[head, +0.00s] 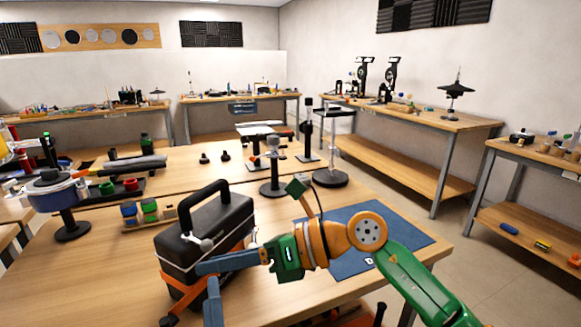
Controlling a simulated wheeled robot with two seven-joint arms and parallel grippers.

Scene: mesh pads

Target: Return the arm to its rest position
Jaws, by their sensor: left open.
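My right arm comes in from the lower right, with a green link, orange joints and a green wrist. Its gripper (228,262) has blue finger parts and reaches left in front of the black toolbox (178,250). Whether it touches the box or how far its jaws are apart is unclear. My left gripper (212,306) is lower, at the bottom edge, mostly cut off; a blue part of it shows and it is open. The toolbox stands upright on the wooden table, its black handle raised, with orange parts at its lower front.
A blue mat (395,222) lies under and behind my right arm. Black stands (272,180) are behind. The table's right corner is clear.

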